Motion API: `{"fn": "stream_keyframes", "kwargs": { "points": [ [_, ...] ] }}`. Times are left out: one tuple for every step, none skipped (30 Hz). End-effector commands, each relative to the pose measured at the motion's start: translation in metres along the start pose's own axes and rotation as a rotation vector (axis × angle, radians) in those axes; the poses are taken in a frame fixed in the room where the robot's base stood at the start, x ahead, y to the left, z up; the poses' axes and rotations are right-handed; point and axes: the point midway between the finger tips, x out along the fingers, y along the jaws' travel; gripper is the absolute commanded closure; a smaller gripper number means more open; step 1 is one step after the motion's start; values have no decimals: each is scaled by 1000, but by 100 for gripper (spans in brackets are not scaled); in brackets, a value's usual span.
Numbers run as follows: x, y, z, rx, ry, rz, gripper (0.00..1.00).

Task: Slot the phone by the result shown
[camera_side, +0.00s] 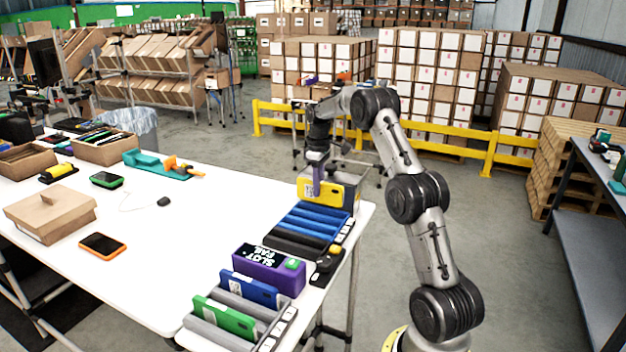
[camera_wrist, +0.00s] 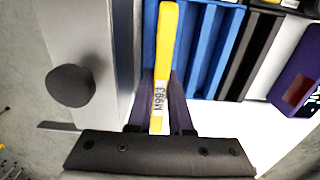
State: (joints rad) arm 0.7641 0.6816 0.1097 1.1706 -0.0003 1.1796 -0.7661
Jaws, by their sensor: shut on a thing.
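My gripper (camera_side: 317,185) is shut on a yellow phone (camera_side: 305,192), held upright on edge at the far end of the blue rack (camera_side: 318,222). In the wrist view the fingers (camera_wrist: 160,118) pinch the yellow phone (camera_wrist: 167,45), whose edge label reads M993. The phone lines up with the blue slots (camera_wrist: 208,50); whether its lower edge touches the rack is hidden. Black slots (camera_side: 287,240) adjoin the blue ones. A purple box (camera_side: 250,275) with a green button shows white text with "SLOT" and a second word I cannot read surely.
A grey rack (camera_side: 205,325) at the near end holds a blue phone (camera_side: 250,287) and a green phone (camera_side: 222,318). A black device (camera_side: 325,268) with a yellow top stands beside the black slots.

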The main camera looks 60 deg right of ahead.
Motion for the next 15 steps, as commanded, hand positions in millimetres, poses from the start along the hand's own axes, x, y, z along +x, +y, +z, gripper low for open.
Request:
{"fn": "stream_keyframes", "kwargs": {
  "points": [
    [1, 1, 1, 3, 1, 1, 100],
    [2, 1, 1, 3, 1, 1, 100],
    [3, 1, 1, 3, 0, 0, 100],
    [5, 1, 1, 3, 0, 0, 100],
    [6, 1, 1, 3, 0, 0, 100],
    [8, 1, 1, 3, 0, 0, 100],
    [10, 1, 1, 3, 0, 0, 100],
    [12, 1, 1, 3, -1, -1, 100],
    [15, 0, 1, 3, -1, -1, 100],
    [16, 0, 1, 3, -1, -1, 100],
    [18, 0, 1, 3, 0, 0, 100],
    [21, 1, 1, 3, 0, 0, 100],
    [23, 1, 1, 3, 0, 0, 100],
    [24, 1, 1, 3, 0, 0, 100],
    [27, 0, 1, 3, 0, 0, 100]
  ]
}}
